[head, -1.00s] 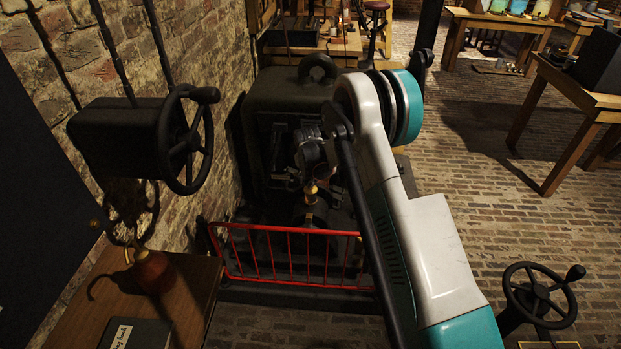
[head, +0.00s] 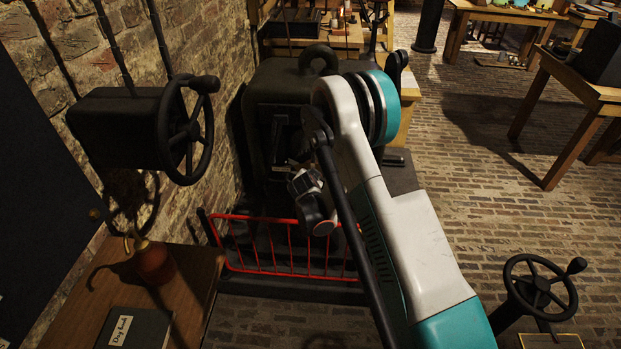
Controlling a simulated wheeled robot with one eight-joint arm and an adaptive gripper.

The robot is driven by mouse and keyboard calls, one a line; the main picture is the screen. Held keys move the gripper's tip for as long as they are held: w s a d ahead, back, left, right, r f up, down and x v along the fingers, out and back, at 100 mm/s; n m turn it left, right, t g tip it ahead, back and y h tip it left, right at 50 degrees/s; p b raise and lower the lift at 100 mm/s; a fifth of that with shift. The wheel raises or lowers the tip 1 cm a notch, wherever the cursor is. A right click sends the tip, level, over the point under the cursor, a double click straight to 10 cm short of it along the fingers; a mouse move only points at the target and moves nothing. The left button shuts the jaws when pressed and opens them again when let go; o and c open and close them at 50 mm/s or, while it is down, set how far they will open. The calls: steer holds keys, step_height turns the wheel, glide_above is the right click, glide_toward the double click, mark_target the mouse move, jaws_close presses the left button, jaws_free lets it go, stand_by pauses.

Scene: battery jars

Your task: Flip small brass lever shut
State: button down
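The small brass lever cannot be made out now; my arm and wrist cover the spot in front of the dark machine where a small brass piece showed a second ago. The dark cast machine (head: 275,90) with a ring on top stands against the brick wall, behind a red railing (head: 285,270). My gripper (head: 308,190) is above the railing and in front of the machine. Its fingers are too dark and too hidden to tell whether they are open or shut, or whether they touch anything.
A black box with a handwheel (head: 187,130) juts from the wall at left. Another handwheel (head: 540,290) stands front right. Brick floor (head: 470,190) is open at right.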

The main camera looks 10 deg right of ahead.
stand_by(0.3)
steer(key=c, duration=1.6)
jaws_free()
steer(key=shift+o, duration=0.2)
steer(key=v, duration=1.2)
